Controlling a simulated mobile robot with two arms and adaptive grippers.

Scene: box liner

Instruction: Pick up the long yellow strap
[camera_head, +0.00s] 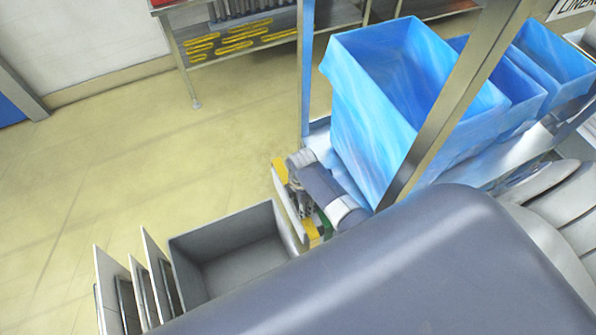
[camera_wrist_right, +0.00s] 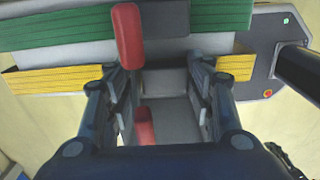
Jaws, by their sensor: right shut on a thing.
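The long yellow strap shows as two short yellow pieces in the head view, an upper one (camera_head: 279,169) and a lower one (camera_head: 312,235), on either side of my right gripper (camera_head: 303,192). In the right wrist view, yellow shows to the left (camera_wrist_right: 52,82) and right (camera_wrist_right: 236,67) of the fingers. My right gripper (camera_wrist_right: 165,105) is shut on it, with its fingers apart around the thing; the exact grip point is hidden. A green strap (camera_wrist_right: 70,35) lies beside the yellow in the wrist view. My left gripper is not in view.
Blue-lined boxes (camera_head: 370,120) stand behind the gripper, with an upright metal post (camera_head: 460,90) in front. A grey open bin (camera_head: 235,250) and upright panels (camera_head: 135,290) are at lower left. More yellow straps (camera_head: 240,36) lie on a far shelf. Floor at left is clear.

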